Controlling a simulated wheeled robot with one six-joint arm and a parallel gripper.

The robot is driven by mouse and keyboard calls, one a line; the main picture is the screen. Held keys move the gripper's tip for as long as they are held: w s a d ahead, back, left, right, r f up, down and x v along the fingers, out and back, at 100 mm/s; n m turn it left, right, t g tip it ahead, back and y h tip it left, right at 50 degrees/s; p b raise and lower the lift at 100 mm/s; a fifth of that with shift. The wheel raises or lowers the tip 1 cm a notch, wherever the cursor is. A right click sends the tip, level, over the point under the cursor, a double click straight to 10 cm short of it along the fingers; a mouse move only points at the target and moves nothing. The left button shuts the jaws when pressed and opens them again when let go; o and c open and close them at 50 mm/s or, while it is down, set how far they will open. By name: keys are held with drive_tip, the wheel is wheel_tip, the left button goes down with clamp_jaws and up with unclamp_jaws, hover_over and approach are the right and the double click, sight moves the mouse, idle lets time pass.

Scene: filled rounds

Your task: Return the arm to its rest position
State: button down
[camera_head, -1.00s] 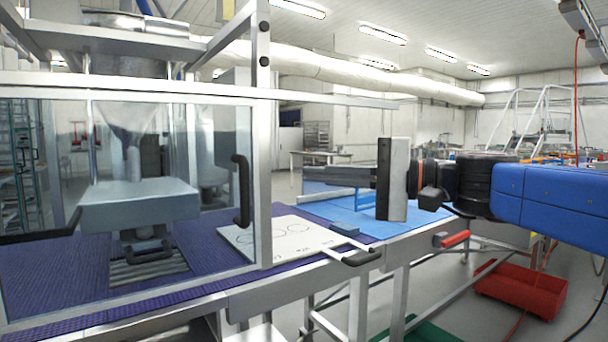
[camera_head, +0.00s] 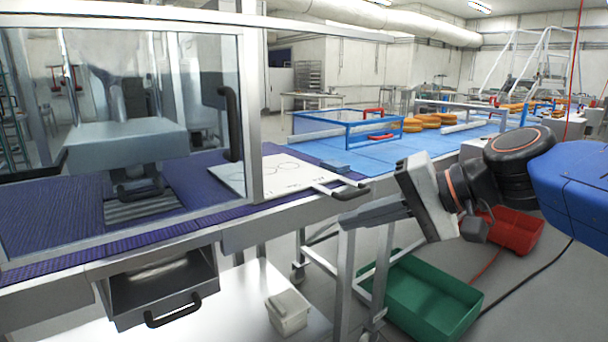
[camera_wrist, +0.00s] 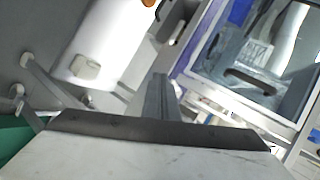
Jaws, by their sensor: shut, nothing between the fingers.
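My gripper (camera_head: 352,218) is at the right of the head view, in front of the bench edge and above the floor side. Its fingers point left and slightly down, are shut together and hold nothing. In the wrist view the shut fingers (camera_wrist: 160,98) stick out past the pale gripper body. My blue arm link comes in from the right edge of the head view.
A glass-fronted machine (camera_head: 120,130) stands at left. A white board (camera_head: 270,175) lies on the bench by the gripper. A blue frame (camera_head: 347,130) and orange rounds (camera_head: 422,121) are farther back. Below are a green crate (camera_head: 425,295) and a red crate (camera_head: 515,230).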

drive_tip(key=s+d+f+n+h, duration=0.1)
drive_tip(key=s+d+f+h, duration=0.4)
drive_tip(key=d+f, duration=0.4)
drive_tip(key=s+d+f+n+h, duration=0.2)
drive_tip(key=s+d+f+h, duration=0.3)
drive_tip(key=d+f, duration=0.5)
wheel_tip(320, 180, down, 4)
drive_tip(key=shift+d+f+g+h, duration=0.2)
drive_tip(key=shift+d+g+h, duration=0.1)
drive_tip(key=shift+g+h, duration=0.1)
drive_tip(key=shift+a, duration=0.1)
